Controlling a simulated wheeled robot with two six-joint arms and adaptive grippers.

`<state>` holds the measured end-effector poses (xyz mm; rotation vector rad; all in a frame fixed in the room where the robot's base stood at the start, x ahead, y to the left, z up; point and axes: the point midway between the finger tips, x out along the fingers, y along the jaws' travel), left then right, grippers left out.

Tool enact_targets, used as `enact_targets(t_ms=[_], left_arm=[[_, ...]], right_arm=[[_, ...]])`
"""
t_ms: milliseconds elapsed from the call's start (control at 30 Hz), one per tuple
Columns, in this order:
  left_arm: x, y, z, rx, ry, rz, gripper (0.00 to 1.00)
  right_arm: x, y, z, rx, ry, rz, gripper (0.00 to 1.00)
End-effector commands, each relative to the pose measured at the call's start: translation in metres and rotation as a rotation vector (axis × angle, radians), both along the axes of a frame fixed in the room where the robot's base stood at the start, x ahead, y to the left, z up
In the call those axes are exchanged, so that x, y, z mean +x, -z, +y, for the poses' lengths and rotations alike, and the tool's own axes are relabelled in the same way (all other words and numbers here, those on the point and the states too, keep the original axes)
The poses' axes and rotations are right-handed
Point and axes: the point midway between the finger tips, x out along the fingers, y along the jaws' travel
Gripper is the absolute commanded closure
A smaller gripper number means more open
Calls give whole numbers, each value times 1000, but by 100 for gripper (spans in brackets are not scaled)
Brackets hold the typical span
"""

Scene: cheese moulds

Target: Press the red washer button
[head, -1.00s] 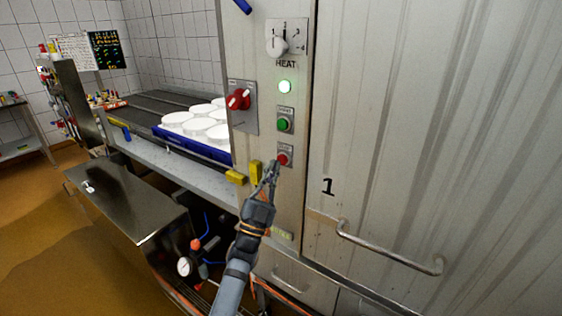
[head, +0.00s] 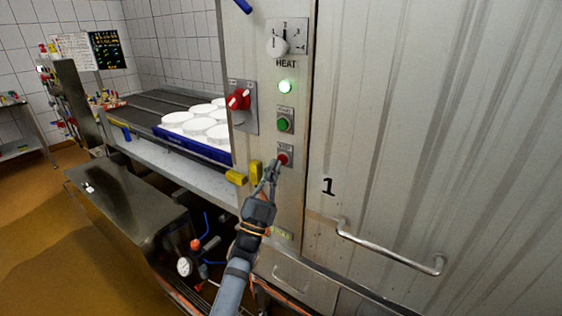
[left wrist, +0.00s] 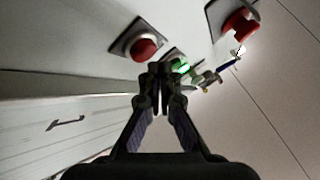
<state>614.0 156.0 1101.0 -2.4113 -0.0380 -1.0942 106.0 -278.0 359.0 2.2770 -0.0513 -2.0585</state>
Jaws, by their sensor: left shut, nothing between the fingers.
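The red washer button (head: 283,158) sits on a small grey plate on the panel of the metal cabinet (head: 240,60), below the green button (head: 283,125). My left gripper (head: 272,166) is shut and empty, with its tips just below and left of the red button. In the left wrist view the red button (left wrist: 143,49) shows just up and left of the shut fingertips (left wrist: 160,70). I cannot tell whether the tips touch the panel; they look apart from the button's face. My right gripper is not in view.
A red rotary switch (head: 238,99) and a heat knob (head: 278,45) are on the same panel. A yellow block (head: 256,172) is beside my gripper. A door handle (head: 390,249) juts out at the right. White moulds (head: 200,122) stand in a blue tray (head: 195,148) at the left.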

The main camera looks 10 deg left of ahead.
Motion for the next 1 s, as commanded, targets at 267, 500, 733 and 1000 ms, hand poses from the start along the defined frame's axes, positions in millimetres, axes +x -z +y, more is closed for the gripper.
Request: enact_targets(t_ms=[267, 500, 733, 1000], left_arm=[[5, 0, -2, 0, 0, 1, 100], [5, 0, -2, 0, 0, 1, 100], [8, 0, -3, 0, 0, 0, 100], [11, 0, -4, 0, 0, 0, 100]], right_arm=[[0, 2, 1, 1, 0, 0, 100], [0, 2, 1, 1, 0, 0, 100], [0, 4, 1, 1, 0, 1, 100], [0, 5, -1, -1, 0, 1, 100]])
